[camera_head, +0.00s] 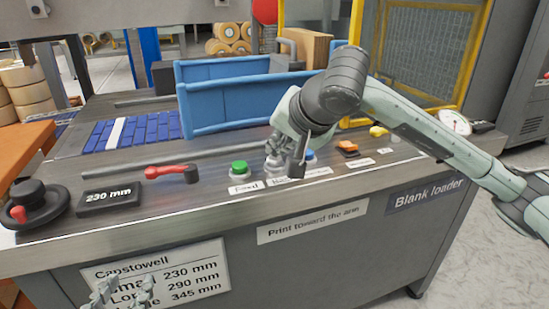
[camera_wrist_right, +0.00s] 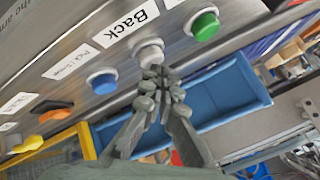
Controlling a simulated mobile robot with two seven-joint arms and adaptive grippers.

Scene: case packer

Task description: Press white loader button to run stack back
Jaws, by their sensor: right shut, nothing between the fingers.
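The white button (camera_wrist_right: 150,52) is round and sits beside the "Back" label (camera_wrist_right: 130,22) in the right wrist view. My right gripper (camera_wrist_right: 160,78) is shut and empty, its fingertips at the edge of the white button. Whether they touch or press it, I cannot tell. In the head view the right gripper (camera_head: 285,155) points down over the panel and mostly hides the white button. My left gripper (camera_head: 128,287) shows only as fingertips at the bottom left edge, spread apart, in front of the machine's size label and away from the buttons.
A green button (camera_head: 239,167) and a blue button (camera_wrist_right: 102,80) flank the white one. A red lever (camera_head: 172,173), an orange switch (camera_head: 347,147) and a yellow knob (camera_head: 378,131) share the panel. The blue loader walls (camera_head: 225,103) stand close behind.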

